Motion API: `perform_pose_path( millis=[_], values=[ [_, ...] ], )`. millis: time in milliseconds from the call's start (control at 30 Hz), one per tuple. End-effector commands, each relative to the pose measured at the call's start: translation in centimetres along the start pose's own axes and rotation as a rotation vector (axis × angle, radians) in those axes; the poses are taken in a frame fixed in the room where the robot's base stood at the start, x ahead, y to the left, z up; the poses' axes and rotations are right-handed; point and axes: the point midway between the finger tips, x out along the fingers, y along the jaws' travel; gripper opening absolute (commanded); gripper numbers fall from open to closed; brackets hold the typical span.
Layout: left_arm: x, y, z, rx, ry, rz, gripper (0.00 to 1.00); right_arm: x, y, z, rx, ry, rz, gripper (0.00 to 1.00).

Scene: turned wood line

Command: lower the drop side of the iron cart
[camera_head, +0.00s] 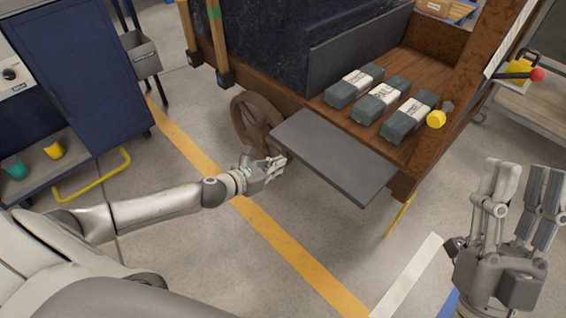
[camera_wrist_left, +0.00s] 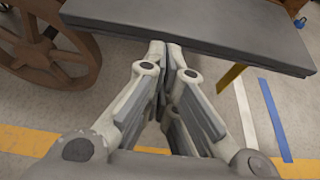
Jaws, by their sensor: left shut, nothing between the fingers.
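The iron cart (camera_head: 431,40) is brown and rusty, with a spoked wheel (camera_head: 257,122). Its drop side is a flat grey panel (camera_head: 333,155) that sticks out from the cart's near side, folded outward and clear of the opening. The panel (camera_wrist_left: 200,30) also spans the top of the left wrist view. My left gripper (camera_head: 279,163) is shut and empty at the panel's left end; its fingertips (camera_wrist_left: 172,46) are close to the panel's edge, and I cannot tell if they touch. My right gripper (camera_head: 522,175) is open and empty at the lower right, apart from the cart.
Several dark wrapped blocks (camera_head: 378,102) lie on the cart's wooden floor, near a yellow knob (camera_head: 436,119). A blue cabinet (camera_head: 75,65) and a shelf with cups (camera_head: 53,149) stand at left. A yellow floor line (camera_head: 270,232) crosses free floor.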

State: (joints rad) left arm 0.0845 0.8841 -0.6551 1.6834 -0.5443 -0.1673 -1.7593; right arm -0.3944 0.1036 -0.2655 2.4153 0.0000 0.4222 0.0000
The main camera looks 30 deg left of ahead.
Motion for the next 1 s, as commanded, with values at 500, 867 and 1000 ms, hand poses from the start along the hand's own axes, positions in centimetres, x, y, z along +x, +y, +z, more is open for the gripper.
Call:
perform_pose_path(
  millis=[500, 867, 1000],
  values=[
    [-4.6, 0.0, 1.1, 0.000, 0.000, 0.001, 0.00, -0.8, 0.8, 5.9, -0.016, -0.334, 0.013, 0.40],
    [-4.5, -5.0, 2.5, -0.288, -0.045, -0.079, 0.00, -0.8, 0.8, 6.1, -0.017, -0.341, 0.013, 0.40],
    [-5.3, -12.4, 6.6, -0.832, -0.110, -0.238, 0.00, -0.8, 0.8, 6.1, -0.016, -0.341, 0.013, 0.40]
  ],
)
